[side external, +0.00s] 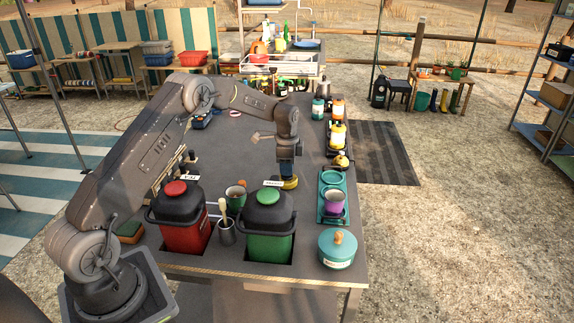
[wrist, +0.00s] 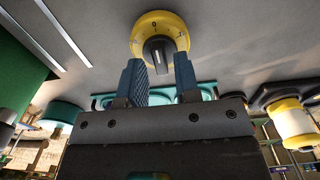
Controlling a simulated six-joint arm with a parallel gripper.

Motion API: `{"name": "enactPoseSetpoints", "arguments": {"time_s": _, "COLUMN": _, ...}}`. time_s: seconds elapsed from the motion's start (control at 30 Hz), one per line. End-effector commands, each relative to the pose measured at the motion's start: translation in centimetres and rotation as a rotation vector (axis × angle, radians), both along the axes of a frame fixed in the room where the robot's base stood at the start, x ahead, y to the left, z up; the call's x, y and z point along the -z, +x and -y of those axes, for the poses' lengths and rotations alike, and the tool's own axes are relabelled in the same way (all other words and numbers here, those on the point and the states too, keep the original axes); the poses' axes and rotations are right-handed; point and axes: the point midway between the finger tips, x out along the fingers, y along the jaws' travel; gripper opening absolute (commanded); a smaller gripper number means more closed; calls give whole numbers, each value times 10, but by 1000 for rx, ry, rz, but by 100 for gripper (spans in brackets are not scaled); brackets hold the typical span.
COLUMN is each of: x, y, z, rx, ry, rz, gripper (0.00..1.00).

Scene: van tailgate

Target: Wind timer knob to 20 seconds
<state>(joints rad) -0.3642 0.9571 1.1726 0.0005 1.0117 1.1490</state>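The timer (wrist: 178,24) is a round yellow dial with a black knob (wrist: 157,52) at its centre and small marks on its face. In the side external view the yellow timer (side external: 289,183) lies on the grey table, right behind the green bin. My gripper (wrist: 160,75) points at it with two blue fingers spread apart. The knob shows between the fingertips in the wrist view, with gaps on both sides. I cannot tell how far the fingertips are from the knob's height. The dial's exact setting is too small to read. In the side view my gripper (side external: 288,168) is just above the timer.
A green bin (side external: 266,222) and a red bin (side external: 185,219) stand in front. Several bottles line the right edge. The table's middle behind the timer is clear.

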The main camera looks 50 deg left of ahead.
Motion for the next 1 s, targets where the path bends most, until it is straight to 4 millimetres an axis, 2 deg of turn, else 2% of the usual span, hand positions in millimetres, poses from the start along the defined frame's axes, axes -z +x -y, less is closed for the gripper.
{"name": "enactPoseSetpoints", "arguments": {"time_s": 0.73, "x": 15, "y": 0, "z": 0, "rx": 0, "ry": -1, "rz": -1, "gripper": 30}}
{"name": "enactPoseSetpoints", "arguments": {"time_s": 1.0, "x": 13, "y": 0, "z": 0, "rx": 0, "ry": 0, "rz": 0, "gripper": 30}}
